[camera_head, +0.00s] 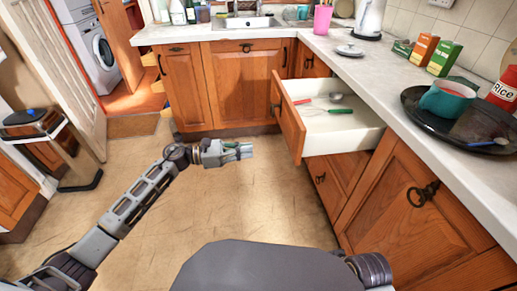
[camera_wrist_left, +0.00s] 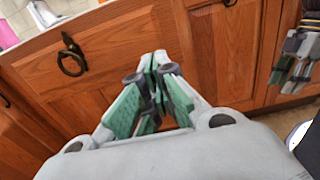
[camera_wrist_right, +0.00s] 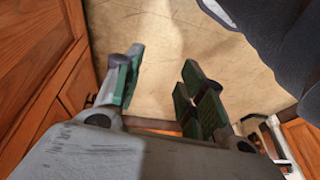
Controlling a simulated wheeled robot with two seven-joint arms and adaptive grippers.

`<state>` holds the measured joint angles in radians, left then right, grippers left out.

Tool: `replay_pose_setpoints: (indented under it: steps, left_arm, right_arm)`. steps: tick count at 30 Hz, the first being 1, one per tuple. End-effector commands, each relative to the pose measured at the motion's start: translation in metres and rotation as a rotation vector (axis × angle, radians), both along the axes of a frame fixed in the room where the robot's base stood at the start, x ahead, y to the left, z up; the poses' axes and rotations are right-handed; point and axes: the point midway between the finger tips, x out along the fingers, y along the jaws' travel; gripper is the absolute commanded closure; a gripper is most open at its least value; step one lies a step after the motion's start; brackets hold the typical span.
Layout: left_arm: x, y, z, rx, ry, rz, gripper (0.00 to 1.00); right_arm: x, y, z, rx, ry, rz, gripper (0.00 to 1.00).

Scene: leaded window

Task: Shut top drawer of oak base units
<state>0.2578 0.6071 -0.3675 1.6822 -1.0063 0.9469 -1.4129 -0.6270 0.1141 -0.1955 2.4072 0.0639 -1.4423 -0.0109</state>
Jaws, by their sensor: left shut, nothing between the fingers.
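The top drawer (camera_head: 290,122) of the oak base units is pulled out from under the right-hand worktop. Its wooden front carries a dark ring handle, and its white box holds several utensils, some with red or green grips. My left gripper (camera_head: 240,152) is over the floor, left of the drawer front and apart from it. In the left wrist view its fingers (camera_wrist_left: 160,62) are together and empty, with oak panels behind. My right gripper (camera_wrist_right: 162,72) shows in the right wrist view with its fingers apart and empty above the floor; it is out of the head view.
The worktop (camera_head: 310,45) bears a pink holder (camera_head: 322,20), boxes (camera_head: 444,58), a dark tray (camera_head: 415,105) with a teal pot (camera_head: 447,100), and a rice tin (camera_head: 503,90). A pedal bin (camera_head: 30,123) stands at left. The middle floor (camera_head: 250,210) is clear.

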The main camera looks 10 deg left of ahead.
Motion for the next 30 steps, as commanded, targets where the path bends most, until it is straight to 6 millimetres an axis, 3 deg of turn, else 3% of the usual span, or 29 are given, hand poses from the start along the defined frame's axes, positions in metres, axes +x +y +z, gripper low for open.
replay_pose_setpoints:
  steps: [14,30]
  left_arm:
    - [0.014,-0.053,0.000,-0.003,-0.001,-0.001,1.00]
    - [0.031,-0.117,0.000,-0.002,0.000,0.000,1.00]
  right_arm:
    - [0.003,0.003,-0.001,0.013,-0.020,0.000,0.60]
    - [0.002,0.008,-0.025,0.039,-0.032,-0.002,0.60]
